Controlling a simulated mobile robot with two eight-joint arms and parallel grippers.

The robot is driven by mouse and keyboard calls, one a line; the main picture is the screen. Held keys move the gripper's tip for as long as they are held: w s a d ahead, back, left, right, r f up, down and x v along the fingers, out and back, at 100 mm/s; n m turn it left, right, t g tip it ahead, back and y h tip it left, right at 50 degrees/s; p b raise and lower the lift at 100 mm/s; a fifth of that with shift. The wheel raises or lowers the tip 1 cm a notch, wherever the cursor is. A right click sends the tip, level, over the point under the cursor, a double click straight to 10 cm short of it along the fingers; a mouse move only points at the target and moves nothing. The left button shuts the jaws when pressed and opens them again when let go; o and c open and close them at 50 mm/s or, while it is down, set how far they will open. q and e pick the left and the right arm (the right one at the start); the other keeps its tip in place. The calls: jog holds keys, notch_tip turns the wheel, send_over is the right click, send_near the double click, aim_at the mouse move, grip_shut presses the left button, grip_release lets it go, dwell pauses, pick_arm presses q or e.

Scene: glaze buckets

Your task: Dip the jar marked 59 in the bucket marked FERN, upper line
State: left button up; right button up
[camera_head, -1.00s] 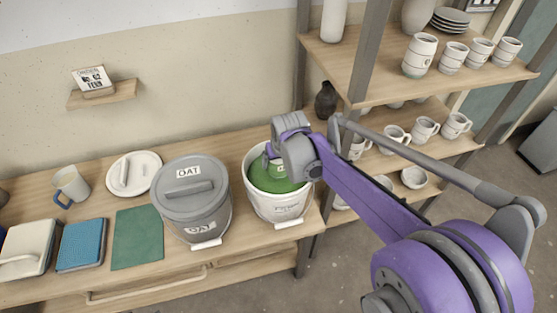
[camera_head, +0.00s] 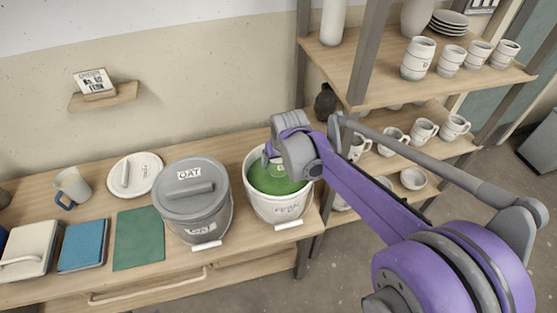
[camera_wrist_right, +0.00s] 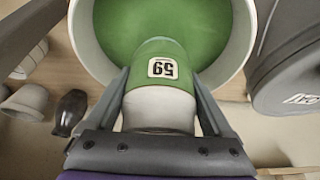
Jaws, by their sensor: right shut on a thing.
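The white bucket marked FERN (camera_head: 283,209) stands uncovered on the bench, holding green glaze (camera_head: 265,181). My right gripper (camera_wrist_right: 161,88) is shut on the jar marked 59 (camera_wrist_right: 160,108), over the bucket's mouth. In the wrist view the jar is white near the fingers and green on its far part, around the upside-down 59 label (camera_wrist_right: 163,68). The far end meets the green of the glaze (camera_wrist_right: 150,20); I cannot tell how deep it sits. In the head view the jar is mostly hidden by my right gripper (camera_head: 273,157). My left gripper is out of view.
A lidded grey bucket marked OAT (camera_head: 197,213) stands just left of FERN. A shelf rack (camera_head: 400,95) with cups is close on the right.

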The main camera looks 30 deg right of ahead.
notch_tip(320, 180, up, 6)
jog(key=p, duration=0.4)
jog(key=shift+w+r, duration=0.1)
jog(key=shift+r, duration=0.1)
jog(key=shift+f, duration=0.1)
